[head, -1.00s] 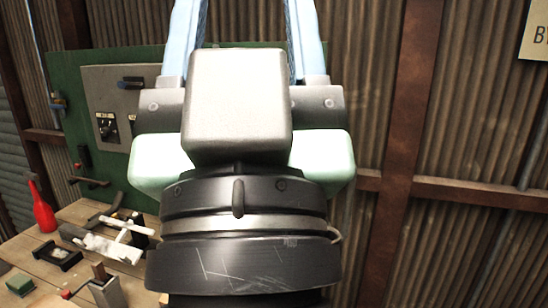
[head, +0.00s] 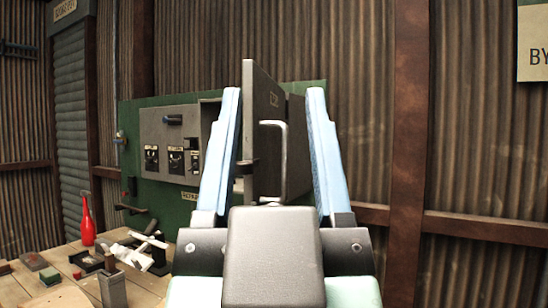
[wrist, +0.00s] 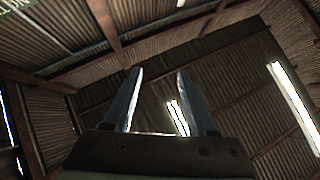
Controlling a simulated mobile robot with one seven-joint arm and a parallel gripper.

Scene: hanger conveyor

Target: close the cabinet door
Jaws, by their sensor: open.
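The grey cabinet door (head: 263,105) stands open, swung out from the green board and seen nearly edge-on in the head view. It has a light bar handle (head: 285,150). Part of the cabinet body (head: 210,112) shows left of the door, behind my left finger. My gripper (head: 273,95) is open, its two blue fingers pointing up and appearing on either side of the door. I cannot tell the depth gap, but no contact shows. The wrist view shows the open, empty gripper (wrist: 159,75) against the roof; the door is not seen there.
A green board (head: 150,195) carries a grey switch panel (head: 170,145) left of the cabinet. A wooden workbench (head: 60,255) below holds a red bottle (head: 87,222) and several tools. The corrugated wall (head: 365,100) on the right is free of objects nearby.

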